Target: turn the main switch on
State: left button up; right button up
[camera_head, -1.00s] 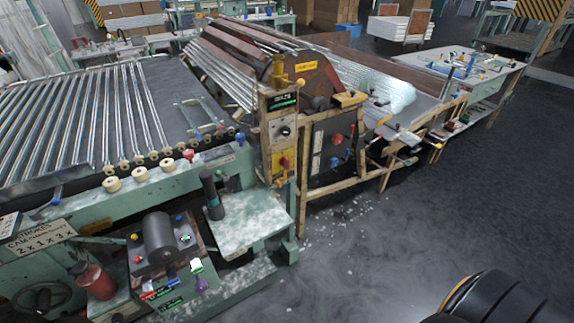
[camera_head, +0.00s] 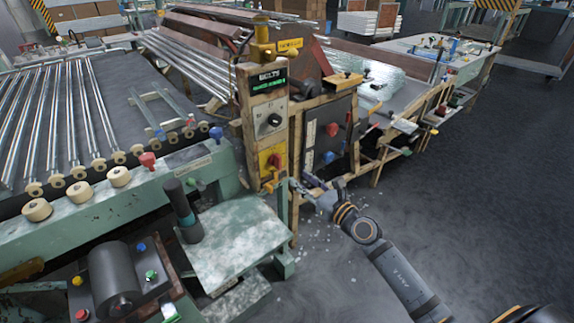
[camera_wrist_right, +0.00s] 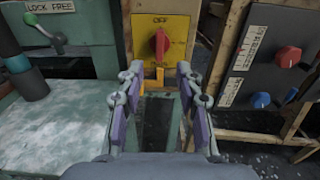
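The main switch is a red rotary knob (camera_wrist_right: 161,43) on a yellow plate (camera_wrist_right: 145,58), low on the wooden-framed control post. Its handle stands upright beneath the word OFF. In the head view the yellow plate (camera_head: 267,158) is partly visible, with the red knob (camera_head: 274,162) on it. My right gripper (camera_head: 300,186) is just in front of and below the switch. In the right wrist view the gripper (camera_wrist_right: 158,88) is open, with its purple-padded fingers apart and nothing between them. The knob appears beyond the fingertips, not visibly touched. My left gripper is not in view.
A black dial (camera_head: 274,119) and a lit display panel (camera_head: 269,85) sit above the switch. A dark panel with red and blue knobs (camera_head: 326,135) stands to the right. A green ledge (camera_head: 235,240) with a dark upright handle (camera_head: 183,210) lies left. Floor at right is clear.

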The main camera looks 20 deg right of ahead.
aim_at(281, 163)
jog(key=x, duration=0.9)
jog(key=shift+f, duration=0.1)
jog(key=shift+b+x, duration=0.3)
jog(key=shift+x, duration=0.45)
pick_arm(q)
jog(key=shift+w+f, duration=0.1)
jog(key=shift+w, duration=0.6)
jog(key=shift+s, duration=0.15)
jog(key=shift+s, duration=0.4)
pick_arm(e)
grip_shut()
